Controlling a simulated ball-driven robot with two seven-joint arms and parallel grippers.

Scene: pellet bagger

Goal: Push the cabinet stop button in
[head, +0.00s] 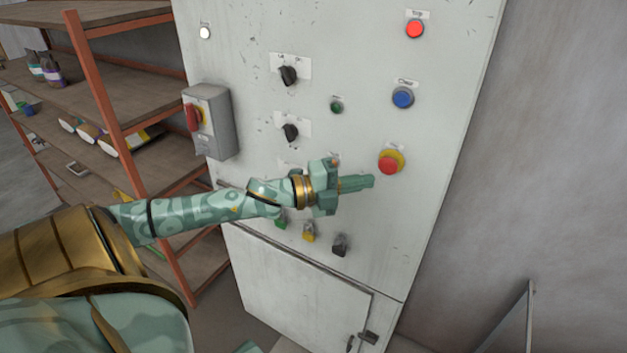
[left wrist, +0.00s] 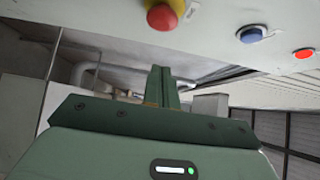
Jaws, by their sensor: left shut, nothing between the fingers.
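A red mushroom button (head: 390,162) with a yellow collar stands out from the right side of the grey cabinet (head: 355,225). Its small label is too blurred to read. It also shows at the top of the left wrist view (left wrist: 162,17). My left gripper (head: 369,181) is shut and empty, its fingers pointing right. In the head view its tips appear just below and left of the mushroom button; I see no contact. A flat red button (head: 415,28) sits higher on the cabinet, near the top. My right gripper is not in view.
A blue button (head: 403,97), a small green button (head: 336,107) and black knobs (head: 289,75) share the panel. A grey switch box (head: 213,120) with a red handle juts out at left. Orange-framed shelves (head: 95,90) stand left. Lower selectors (head: 340,244) sit below my gripper.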

